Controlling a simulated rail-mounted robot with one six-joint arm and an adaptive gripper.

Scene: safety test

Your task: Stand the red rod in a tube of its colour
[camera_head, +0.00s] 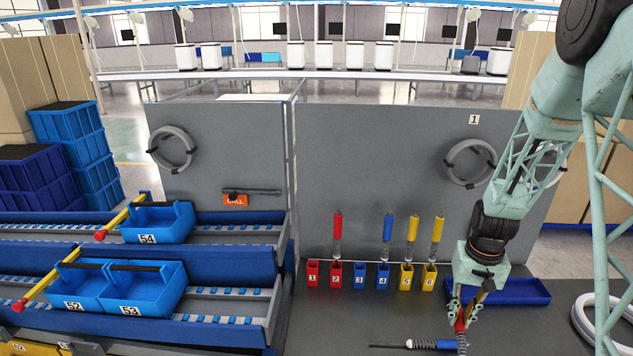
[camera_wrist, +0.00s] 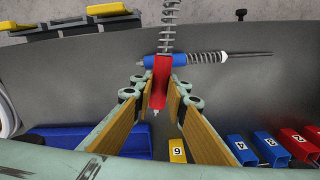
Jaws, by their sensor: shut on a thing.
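My gripper (camera_head: 466,309) is shut on the red rod (camera_head: 460,325) by its red handle, over the front right of the bench. The rod's spring end points down in the head view. In the wrist view the red handle (camera_wrist: 160,82) is between the fingers. Red tube 1 (camera_head: 313,273) shows no rod in it. Red tube 2 (camera_head: 335,274) has another red-topped rod (camera_head: 338,226) standing in it. In the wrist view red tube 2 (camera_wrist: 296,142) is at lower right. My gripper is right of and nearer than the tubes.
A blue rod (camera_head: 432,344) lies on the bench beside the held rod. Blue tubes (camera_head: 372,275) and yellow tubes (camera_head: 418,276) continue the row; one blue and two yellow rods stand there. A blue tray (camera_head: 525,291) lies right, behind my gripper. A grey panel (camera_head: 390,150) stands behind.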

